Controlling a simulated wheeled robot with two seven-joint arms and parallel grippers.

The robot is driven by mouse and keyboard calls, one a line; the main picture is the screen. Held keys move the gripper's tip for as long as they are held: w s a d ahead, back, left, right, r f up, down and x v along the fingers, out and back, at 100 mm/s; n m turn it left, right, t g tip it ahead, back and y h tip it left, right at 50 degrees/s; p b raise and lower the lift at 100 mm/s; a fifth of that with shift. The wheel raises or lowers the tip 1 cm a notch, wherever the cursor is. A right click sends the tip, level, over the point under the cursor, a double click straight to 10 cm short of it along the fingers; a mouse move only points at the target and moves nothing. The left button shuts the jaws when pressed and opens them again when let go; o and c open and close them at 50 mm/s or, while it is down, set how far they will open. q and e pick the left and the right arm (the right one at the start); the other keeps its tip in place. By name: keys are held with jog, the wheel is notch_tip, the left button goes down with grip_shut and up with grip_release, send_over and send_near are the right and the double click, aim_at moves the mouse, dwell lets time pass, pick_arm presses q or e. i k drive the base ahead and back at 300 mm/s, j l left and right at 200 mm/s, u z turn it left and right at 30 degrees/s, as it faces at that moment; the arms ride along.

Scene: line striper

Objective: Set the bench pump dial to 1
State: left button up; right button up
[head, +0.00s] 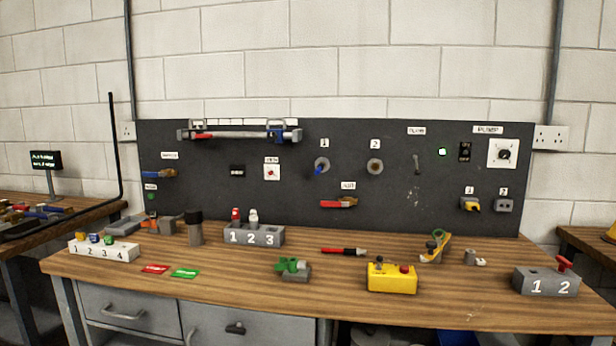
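A square white plate with a round black dial (504,153) is mounted near the right end of the dark back panel. A small label (488,130) above it seems to read "PUMP", but the print is blurred. The dial's pointer and number marks are too small to read. A black switch (464,152) is just left of the dial, and a small lit green lamp (442,152) is left of that. Neither of my grippers is in view, and nothing covers the dial.
The wooden bench (330,270) stands below the panel (400,200). A yellow control box (392,278), a grey block marked 1 and 2 (546,283) and a green-and-yellow tool (436,246) are on its right half. The space in front of the dial is clear.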

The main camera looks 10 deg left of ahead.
aim_at(503, 154)
jog(key=i+l+u, duration=0.3)
jog(key=i+l, duration=0.4)
